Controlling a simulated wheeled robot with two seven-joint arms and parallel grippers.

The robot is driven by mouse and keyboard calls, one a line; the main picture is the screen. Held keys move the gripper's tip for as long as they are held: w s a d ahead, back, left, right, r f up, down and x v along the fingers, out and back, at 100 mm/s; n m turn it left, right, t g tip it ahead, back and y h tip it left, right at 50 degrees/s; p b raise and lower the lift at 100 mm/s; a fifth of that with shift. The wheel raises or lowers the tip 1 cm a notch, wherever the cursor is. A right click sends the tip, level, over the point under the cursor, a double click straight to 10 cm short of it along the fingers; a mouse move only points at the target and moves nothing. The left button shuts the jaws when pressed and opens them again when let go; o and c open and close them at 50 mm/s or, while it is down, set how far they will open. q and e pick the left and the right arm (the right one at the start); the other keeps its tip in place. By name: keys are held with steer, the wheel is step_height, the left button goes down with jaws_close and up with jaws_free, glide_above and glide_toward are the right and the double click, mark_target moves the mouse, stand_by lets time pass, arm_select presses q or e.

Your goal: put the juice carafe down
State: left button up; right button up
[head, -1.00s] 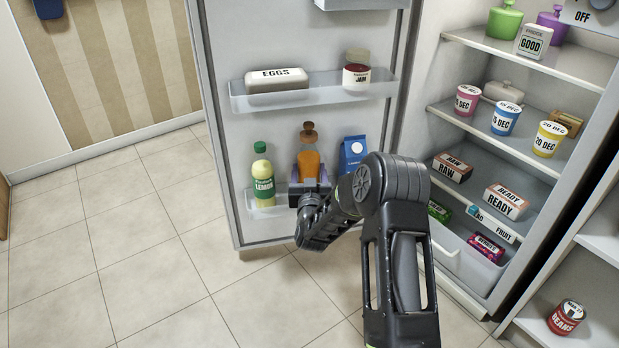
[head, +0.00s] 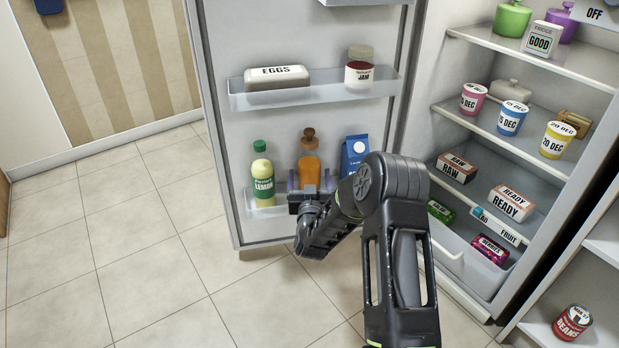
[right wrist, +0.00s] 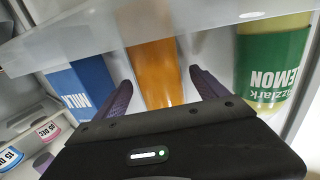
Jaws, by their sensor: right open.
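The juice carafe (head: 309,167), orange with a brown stopper, stands upright in the lower door shelf (head: 265,208) of the open fridge. It is between the green-capped lemon bottle (head: 262,178) and the blue milk carton (head: 354,152). My right gripper (head: 311,184) is open in front of it. In the right wrist view the carafe (right wrist: 157,72) shows between the two spread purple fingers (right wrist: 160,85), with gaps on both sides. The carafe's base is hidden by the gripper in the head view. My left gripper is not in view.
The upper door shelf (head: 240,101) holds an egg box (head: 277,84) and a jam jar (head: 359,72). The fridge shelves at the right hold several tubs and packs. A beans can (head: 572,322) stands at lower right. The tiled floor (head: 130,260) at left is clear.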

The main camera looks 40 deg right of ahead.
steer(key=shift+r, duration=0.15)
steer(key=shift+s+a, duration=0.2)
steer(key=shift+s, duration=0.05)
steer(key=v, duration=0.2)
steer(key=p+v, duration=0.1)
steer(key=v, duration=0.1)
steer(key=shift+s+a+f, duration=0.2)
steer(key=shift+a+f, duration=0.05)
steer(key=shift+a, duration=0.2)
steer(key=shift+s+a+f, duration=0.15)
steer(key=shift+a+f, duration=0.05)
steer(key=shift+a, duration=0.05)
steer(key=shift+s+a, duration=0.15)
steer(key=shift+s, duration=0.05)
steer(key=shift+s+r+b, duration=0.35)
steer(key=shift+s+r, duration=0.05)
glide_toward(307, 183)
steer(key=shift+s+r, duration=0.35)
steer(key=shift+r, duration=0.1)
